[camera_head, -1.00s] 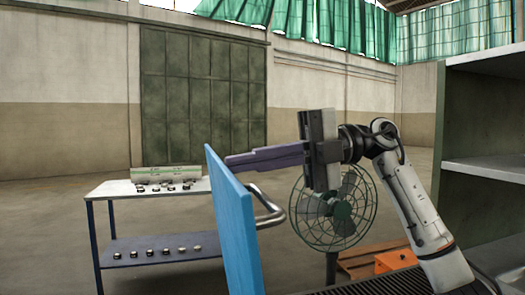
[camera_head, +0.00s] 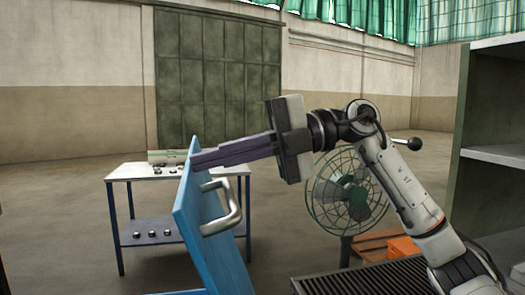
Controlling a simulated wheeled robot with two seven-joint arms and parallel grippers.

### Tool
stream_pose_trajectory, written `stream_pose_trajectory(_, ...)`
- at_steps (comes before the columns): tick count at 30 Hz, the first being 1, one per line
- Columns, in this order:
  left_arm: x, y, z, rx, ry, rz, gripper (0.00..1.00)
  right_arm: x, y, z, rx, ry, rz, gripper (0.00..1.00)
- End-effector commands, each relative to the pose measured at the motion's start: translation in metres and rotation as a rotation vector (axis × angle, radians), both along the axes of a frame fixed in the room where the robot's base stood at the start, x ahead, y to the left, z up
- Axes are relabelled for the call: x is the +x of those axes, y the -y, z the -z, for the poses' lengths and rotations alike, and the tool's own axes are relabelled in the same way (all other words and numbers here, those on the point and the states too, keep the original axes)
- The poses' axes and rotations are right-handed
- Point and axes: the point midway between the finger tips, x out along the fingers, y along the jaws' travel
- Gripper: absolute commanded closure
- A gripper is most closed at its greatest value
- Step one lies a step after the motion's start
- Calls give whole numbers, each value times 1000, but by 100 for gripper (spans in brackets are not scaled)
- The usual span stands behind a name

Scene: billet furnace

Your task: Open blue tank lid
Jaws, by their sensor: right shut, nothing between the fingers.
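The blue tank lid (camera_head: 192,236) stands raised and tilted in the lower left middle of the head view. A curved metal handle (camera_head: 233,212) sticks out from its right-hand face. My right gripper (camera_head: 197,160) comes in from the right with its long purple-grey fingers together and nothing between them. The fingertips are at the lid's upper part, above the handle; I cannot tell whether they touch it. The handle is free of the gripper. Most of the tank's body is out of view below. My left gripper is not in view.
A white-topped table (camera_head: 130,172) with small parts on it and on its lower shelf stands behind the lid. A green fan (camera_head: 345,192) stands behind my right arm. A grey shelf unit (camera_head: 490,155) is at the right. A dark grate (camera_head: 350,284) lies at the bottom.

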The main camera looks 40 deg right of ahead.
Motion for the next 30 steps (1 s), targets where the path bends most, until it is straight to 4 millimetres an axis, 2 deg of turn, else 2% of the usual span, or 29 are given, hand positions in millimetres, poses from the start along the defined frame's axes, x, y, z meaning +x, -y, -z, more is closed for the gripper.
stream_pose_trajectory(4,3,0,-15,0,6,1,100,-5,22,-13,-1,-1,-4,100)
stream_pose_trajectory(9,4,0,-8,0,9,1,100,-20,58,-22,0,2,-2,100)
stream_pose_trajectory(15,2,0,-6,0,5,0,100,-35,90,-34,1,1,-5,100)
stream_pose_trajectory(21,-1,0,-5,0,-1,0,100,-42,106,-40,0,3,-8,100)
stream_pose_trajectory(30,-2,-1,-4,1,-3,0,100,-43,108,-41,0,2,-9,100)
